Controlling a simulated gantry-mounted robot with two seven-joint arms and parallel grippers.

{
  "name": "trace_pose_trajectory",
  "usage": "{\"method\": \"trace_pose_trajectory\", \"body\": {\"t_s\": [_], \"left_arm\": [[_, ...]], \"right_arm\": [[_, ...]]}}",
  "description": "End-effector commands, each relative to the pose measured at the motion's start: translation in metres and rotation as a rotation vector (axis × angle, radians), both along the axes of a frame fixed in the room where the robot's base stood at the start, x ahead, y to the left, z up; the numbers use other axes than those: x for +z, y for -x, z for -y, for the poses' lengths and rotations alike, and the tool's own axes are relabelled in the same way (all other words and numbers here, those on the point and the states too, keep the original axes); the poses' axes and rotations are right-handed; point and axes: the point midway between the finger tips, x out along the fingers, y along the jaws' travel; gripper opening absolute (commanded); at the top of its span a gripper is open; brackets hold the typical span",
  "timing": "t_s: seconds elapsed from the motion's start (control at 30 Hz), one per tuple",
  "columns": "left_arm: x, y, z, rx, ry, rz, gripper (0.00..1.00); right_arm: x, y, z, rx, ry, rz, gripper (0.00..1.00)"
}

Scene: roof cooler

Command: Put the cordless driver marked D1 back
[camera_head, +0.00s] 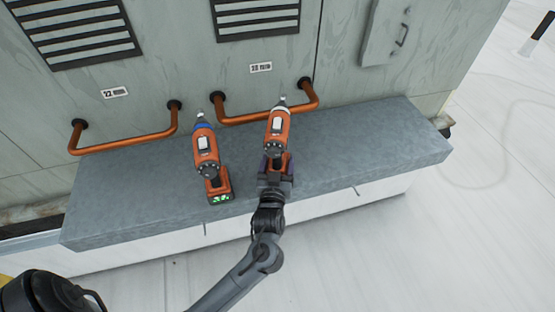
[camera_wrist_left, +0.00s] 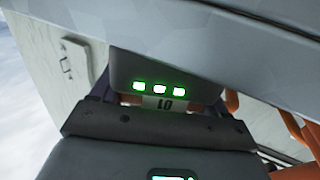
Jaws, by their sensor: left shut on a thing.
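Two orange cordless drivers stand by the grey ledge (camera_head: 390,150) in the head view. The right driver (camera_head: 278,125) has a pale collar, and my left gripper (camera_head: 277,172) is shut on its lower part. In the left wrist view its battery end (camera_wrist_left: 165,72) shows green lights and an upside-down label that seems to read D1. The gripper also shows there (camera_wrist_left: 160,125). I cannot tell whether this driver touches the ledge. The left driver (camera_head: 206,150) has a blue collar and stands free on the ledge, with a green display on its base. My right gripper is not in view.
Two copper-coloured rails, left (camera_head: 125,142) and right (camera_head: 265,118), stick out from the grey cabinet wall (camera_head: 170,60) behind the drivers. Small number plates sit above them. The ledge is clear to the right of the held driver and to the far left.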

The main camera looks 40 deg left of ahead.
Motion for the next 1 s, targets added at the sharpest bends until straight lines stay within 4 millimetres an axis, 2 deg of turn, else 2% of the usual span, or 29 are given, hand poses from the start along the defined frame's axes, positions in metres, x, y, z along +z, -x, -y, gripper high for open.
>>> {"method": "trace_pose_trajectory", "body": {"t_s": [0.37, 0.4, 0.57, 0.87, 1.0], "left_arm": [[0.002, -0.001, 0.000, -0.001, -0.003, 0.010, 0.00], [-0.003, 0.000, 0.000, 0.000, -0.001, 0.001, 0.76], [-0.002, 0.000, 0.000, 0.000, -0.001, 0.001, 1.00], [0.000, 0.000, 0.000, -0.001, 0.000, 0.002, 1.00], [0.000, 0.010, 0.008, -0.002, 0.000, 0.000, 1.00]], "right_arm": [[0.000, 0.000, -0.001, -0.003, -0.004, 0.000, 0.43], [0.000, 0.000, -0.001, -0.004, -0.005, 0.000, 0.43], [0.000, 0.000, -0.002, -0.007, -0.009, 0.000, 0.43], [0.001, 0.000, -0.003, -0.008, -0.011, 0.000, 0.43], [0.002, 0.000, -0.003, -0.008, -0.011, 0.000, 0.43]]}}
